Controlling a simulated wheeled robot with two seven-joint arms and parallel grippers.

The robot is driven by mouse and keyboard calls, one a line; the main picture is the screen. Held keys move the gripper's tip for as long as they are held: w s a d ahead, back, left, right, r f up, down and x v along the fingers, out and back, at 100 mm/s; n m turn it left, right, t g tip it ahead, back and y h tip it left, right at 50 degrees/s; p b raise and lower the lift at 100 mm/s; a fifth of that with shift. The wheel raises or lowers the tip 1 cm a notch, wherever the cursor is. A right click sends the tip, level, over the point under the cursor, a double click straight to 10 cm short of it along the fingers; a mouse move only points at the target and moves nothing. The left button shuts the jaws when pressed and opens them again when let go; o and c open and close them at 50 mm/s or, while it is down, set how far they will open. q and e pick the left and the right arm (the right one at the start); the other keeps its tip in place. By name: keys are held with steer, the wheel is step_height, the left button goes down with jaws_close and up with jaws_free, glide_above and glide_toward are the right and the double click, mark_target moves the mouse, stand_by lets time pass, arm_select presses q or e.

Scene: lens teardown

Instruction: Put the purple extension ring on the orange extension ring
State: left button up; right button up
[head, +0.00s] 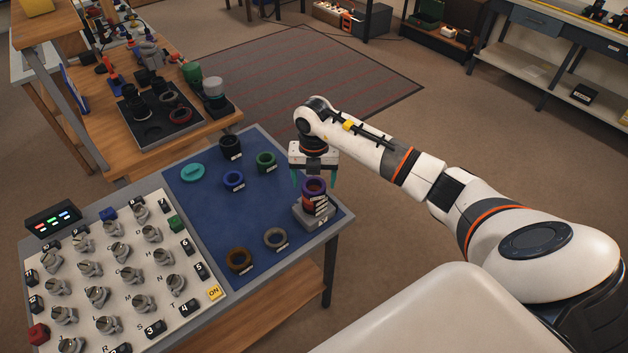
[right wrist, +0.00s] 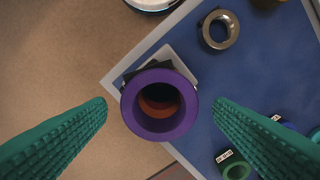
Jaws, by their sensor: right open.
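The purple extension ring (head: 314,185) sits at the top of a short stack on a grey square base (head: 311,217), at the right corner of the blue mat. It also shows in the right wrist view (right wrist: 180,128), where its round opening faces me. Below it in the stack are reddish and labelled bands; an orange-brown inner wall (right wrist: 158,103) shows through the purple ring. I cannot clearly tell the orange ring's outline, as the purple one covers it. My right gripper (head: 315,180) is open above the stack, its teal fingers on either side of the purple ring and apart from it. My left gripper is out of view.
On the blue mat (head: 206,215) lie a grey ring (head: 275,229), a brown ring (head: 239,251), a blue ring (head: 233,173), a green ring (head: 265,154), a black ring (head: 231,140) and a teal disc (head: 193,172). A knob panel (head: 128,290) is at left. The mat's middle is clear.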

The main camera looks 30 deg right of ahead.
mark_target(314, 185)
step_height(314, 185, up, 11)
steer(key=b, duration=0.2)
steer(key=shift+b, duration=0.3)
